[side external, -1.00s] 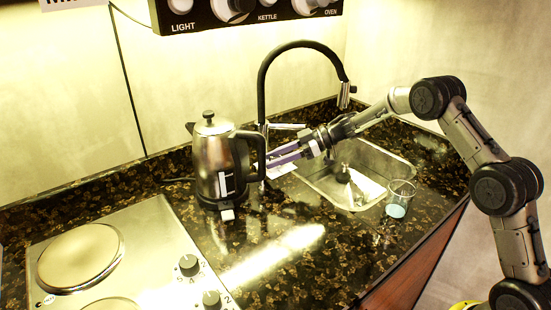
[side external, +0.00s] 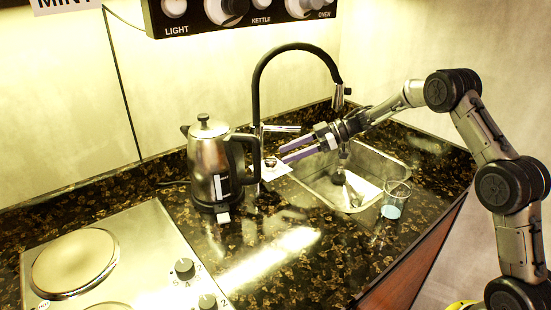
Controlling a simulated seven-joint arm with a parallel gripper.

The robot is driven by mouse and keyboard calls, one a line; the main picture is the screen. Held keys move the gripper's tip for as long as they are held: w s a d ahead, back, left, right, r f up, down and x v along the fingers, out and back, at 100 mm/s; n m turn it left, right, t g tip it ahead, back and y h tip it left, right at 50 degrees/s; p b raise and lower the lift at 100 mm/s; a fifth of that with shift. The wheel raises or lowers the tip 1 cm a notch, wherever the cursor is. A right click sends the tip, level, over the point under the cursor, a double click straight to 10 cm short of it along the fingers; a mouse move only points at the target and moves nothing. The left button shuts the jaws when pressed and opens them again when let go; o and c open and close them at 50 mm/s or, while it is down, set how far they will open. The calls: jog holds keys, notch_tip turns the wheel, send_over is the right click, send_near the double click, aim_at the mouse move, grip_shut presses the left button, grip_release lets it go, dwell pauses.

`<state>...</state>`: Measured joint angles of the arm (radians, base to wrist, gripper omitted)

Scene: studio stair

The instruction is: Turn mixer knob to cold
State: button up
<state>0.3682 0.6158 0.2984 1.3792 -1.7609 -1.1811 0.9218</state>
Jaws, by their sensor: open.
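The mixer tap (side external: 258,95) is a black arched faucet at the back of the counter, left of the sink. Its silver lever knob (side external: 283,128) sticks out horizontally to the right from the tap's base. My gripper (side external: 281,154) is open and empty, with its two purple-grey fingers pointing left. The fingertips are just right of the tap body and appear below the lever in the picture. I cannot tell how far they are from the lever in depth; no contact shows.
A steel kettle (side external: 209,160) stands left of the tap, its black handle near it. A white paper (side external: 276,171) lies by the tap base. The sink (side external: 318,185) is under my wrist. A glass (side external: 395,198) stands at its right corner. A hob (side external: 135,240) is front left.

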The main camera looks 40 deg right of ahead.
jog(key=v, duration=0.7)
jog(key=shift+s+d+r, duration=0.2)
jog(key=shift+d, duration=0.1)
jog(key=shift+o, duration=1.4)
jog(key=shift+w, duration=0.1)
jog(key=m+t+h, duration=0.4)
jog(key=m, duration=0.1)
send_near(273, 160)
jog(key=x, duration=1.1)
grip_shut()
